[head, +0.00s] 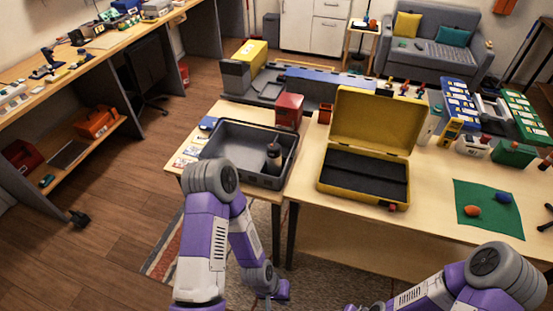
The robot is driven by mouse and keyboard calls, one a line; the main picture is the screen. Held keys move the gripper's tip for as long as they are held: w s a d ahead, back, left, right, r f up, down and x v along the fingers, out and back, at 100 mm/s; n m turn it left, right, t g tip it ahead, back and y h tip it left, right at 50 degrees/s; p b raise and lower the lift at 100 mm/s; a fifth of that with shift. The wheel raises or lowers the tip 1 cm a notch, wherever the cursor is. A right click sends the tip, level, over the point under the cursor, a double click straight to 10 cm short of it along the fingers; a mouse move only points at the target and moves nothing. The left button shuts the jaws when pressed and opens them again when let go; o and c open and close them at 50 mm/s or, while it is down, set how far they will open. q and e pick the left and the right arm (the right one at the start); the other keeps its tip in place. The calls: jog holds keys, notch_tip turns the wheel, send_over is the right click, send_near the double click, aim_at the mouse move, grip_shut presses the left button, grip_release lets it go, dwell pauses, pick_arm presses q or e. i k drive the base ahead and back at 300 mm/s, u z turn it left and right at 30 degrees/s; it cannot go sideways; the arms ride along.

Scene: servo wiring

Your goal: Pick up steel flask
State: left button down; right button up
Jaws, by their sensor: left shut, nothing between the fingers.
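A dark, bottle-shaped flask (273,157) stands upright in the right part of a grey tray (226,166) on the near-left table. It is small in the view, and I cannot make out its steel finish. My left arm bends down in front of the tray, and my left gripper (281,291) hangs low near the bottom edge, below the table and well apart from the flask. It is shut and empty. My right arm is at the bottom right; only a sliver at the bottom edge may be its gripper, and its fingers are hidden.
An open yellow case (375,120) stands right of the tray. A red box (289,111) is behind the tray. A green mat (487,208) with an orange and a blue item lies on the right. The tray's raised walls surround the flask. Bare table lies between tray and case.

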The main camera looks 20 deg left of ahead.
aim_at(274, 164)
jog(key=u, duration=0.35)
jog(key=k, duration=0.5)
jog(key=u, duration=1.05)
jog(key=i, duration=1.1)
jog(key=z, duration=0.45)
